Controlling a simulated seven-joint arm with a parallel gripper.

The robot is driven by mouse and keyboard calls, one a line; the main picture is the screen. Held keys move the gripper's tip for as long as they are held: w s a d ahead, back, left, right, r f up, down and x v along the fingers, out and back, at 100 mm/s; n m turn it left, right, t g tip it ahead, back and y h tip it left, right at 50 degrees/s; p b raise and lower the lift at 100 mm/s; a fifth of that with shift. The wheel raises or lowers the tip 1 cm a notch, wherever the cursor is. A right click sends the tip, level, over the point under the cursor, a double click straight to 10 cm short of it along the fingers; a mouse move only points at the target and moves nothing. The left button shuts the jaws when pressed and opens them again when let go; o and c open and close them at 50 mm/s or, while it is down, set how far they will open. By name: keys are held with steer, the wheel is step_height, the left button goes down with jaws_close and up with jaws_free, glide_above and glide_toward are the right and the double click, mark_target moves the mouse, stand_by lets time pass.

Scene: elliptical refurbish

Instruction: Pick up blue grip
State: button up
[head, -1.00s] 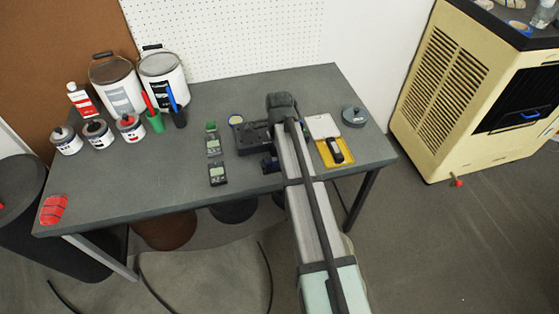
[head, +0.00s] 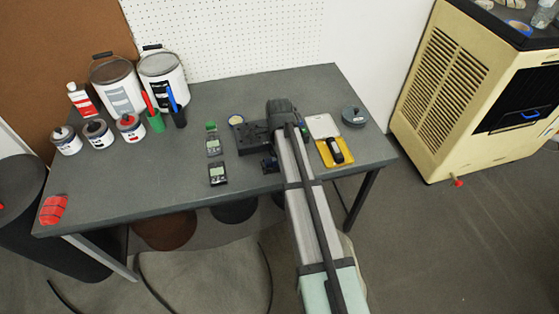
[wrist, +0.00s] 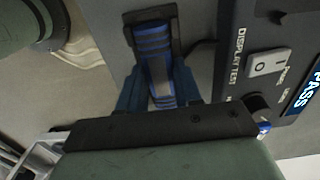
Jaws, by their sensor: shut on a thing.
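The blue grip (wrist: 154,62), striped blue and black, shows in the wrist view between the two blue fingers of my gripper (wrist: 160,88). My gripper is shut on it. The grip's upper end lies by a dark bracket, and I cannot tell whether it is clear of it. In the head view, my arm hides the grip and most of my gripper.
A device panel (wrist: 270,60) with a white rocker switch is close on the right in the wrist view.

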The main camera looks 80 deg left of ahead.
jaws_close()
steer(key=shift+r, duration=0.1)
